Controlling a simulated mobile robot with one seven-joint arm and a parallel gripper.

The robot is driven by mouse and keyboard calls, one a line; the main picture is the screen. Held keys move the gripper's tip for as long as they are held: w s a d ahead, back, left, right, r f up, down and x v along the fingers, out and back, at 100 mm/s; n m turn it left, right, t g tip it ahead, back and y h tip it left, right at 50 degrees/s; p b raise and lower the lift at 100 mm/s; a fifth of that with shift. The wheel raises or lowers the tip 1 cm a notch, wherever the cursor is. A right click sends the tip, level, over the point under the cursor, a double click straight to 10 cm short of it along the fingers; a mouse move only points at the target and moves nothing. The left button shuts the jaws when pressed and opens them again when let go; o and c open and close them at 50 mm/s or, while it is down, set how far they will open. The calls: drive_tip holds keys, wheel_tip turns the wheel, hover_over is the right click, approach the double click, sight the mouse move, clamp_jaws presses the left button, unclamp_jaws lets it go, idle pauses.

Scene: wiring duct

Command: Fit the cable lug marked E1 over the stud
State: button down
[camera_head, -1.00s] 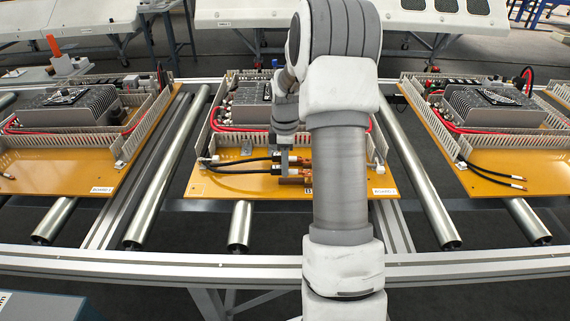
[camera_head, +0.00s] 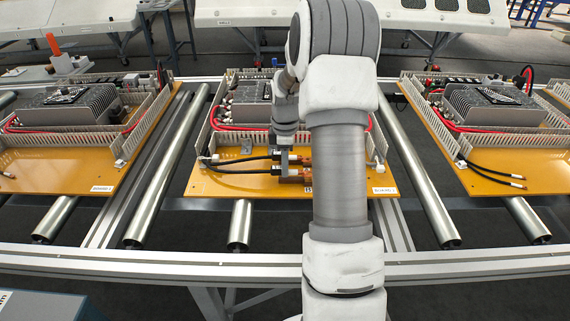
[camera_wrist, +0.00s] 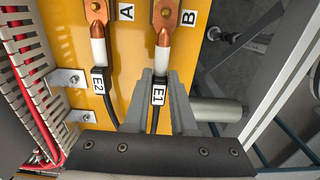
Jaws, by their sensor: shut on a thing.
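The cable lug marked E1 (camera_wrist: 163,37) is copper with a white sleeve, on a black cable with an E1 tag (camera_wrist: 159,95). My gripper (camera_wrist: 160,88) is shut on this cable at the tag; it also shows in the head view (camera_head: 284,168). The lug points away from my gripper, at the copper bar beside the letter B (camera_wrist: 181,12). A small round spot shows at the lug's end; I cannot tell whether the stud is through its eye. The second lug, tagged E2 (camera_wrist: 98,80), lies to the left by the letter A.
A slotted grey duct wall (camera_wrist: 35,95) with red wires runs along the left of the wrist view. Metal clips (camera_wrist: 68,78) stand beside it. The yellow board (camera_head: 235,187) rests on rollers (camera_head: 240,225). My arm hides the board's right part in the head view.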

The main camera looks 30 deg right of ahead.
drive_tip(key=shift+f, duration=0.65)
idle(1.6)
drive_tip(key=c, duration=0.7)
unclamp_jaws()
drive_tip(key=shift+o, duration=0.2)
wheel_tip(320, 180, up, 18)
drive_tip(key=p, duration=0.4)
drive_tip(key=shift+f, duration=0.25)
wheel_tip(320, 180, up, 6)
drive_tip(key=p, duration=0.6)
